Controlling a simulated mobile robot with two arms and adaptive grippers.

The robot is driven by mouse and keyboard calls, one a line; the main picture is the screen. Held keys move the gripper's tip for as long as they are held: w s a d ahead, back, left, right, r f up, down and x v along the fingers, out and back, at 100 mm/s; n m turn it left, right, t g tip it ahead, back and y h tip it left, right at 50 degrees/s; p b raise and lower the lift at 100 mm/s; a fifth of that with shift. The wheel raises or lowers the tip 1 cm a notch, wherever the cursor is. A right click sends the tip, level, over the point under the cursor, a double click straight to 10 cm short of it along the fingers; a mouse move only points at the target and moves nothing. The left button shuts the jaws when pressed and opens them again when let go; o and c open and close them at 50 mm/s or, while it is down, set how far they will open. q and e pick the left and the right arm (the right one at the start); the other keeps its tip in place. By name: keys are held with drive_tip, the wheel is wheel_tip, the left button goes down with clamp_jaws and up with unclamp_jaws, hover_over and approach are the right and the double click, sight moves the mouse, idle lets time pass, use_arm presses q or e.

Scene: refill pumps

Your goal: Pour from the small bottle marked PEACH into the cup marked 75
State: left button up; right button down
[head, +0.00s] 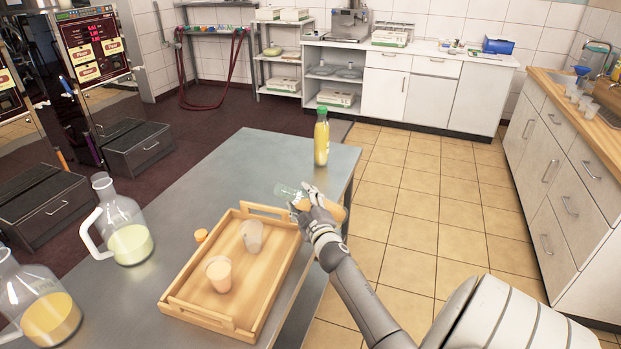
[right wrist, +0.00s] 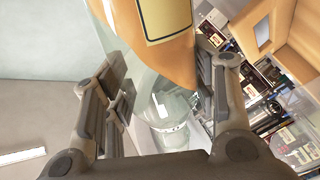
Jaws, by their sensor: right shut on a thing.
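My right gripper (head: 311,200) is shut on a small clear bottle (head: 287,191), held tilted nearly level above the table, its neck end to the left. Orange-peach liquid (head: 340,213) shows at its right end. The right wrist view shows the bottle (right wrist: 165,50) between the fingers (right wrist: 165,95), with part of a yellow label; I cannot read PEACH. Two cups stand upright in a wooden tray (head: 184,307): a front cup (head: 219,275) with peach-coloured contents and a rear cup (head: 252,237) that looks greyish. Their markings are unreadable. My left gripper is out of view.
A green-capped bottle of yellow liquid (head: 321,140) stands at the table's far right corner. Two glass jugs, one pale (head: 130,243) and one yellow (head: 50,318), stand on the left. The table's far middle (head: 250,165) is clear.

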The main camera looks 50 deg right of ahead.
drive_tip(key=a+f+n+b, duration=0.1)
drive_tip(key=w+a+f+n+b, duration=0.1)
drive_tip(key=f+b, duration=0.1)
drive_tip(key=w+a+f+n+b, duration=0.1)
drive_tip(key=shift+a+f+n, duration=0.25)
drive_tip(key=shift+n, duration=0.05)
drive_tip(key=shift+a, duration=0.15)
drive_tip(key=shift+a+n+b, duration=0.2)
drive_tip(key=shift+n+b, duration=0.1)
drive_tip(key=shift+b, duration=0.05)
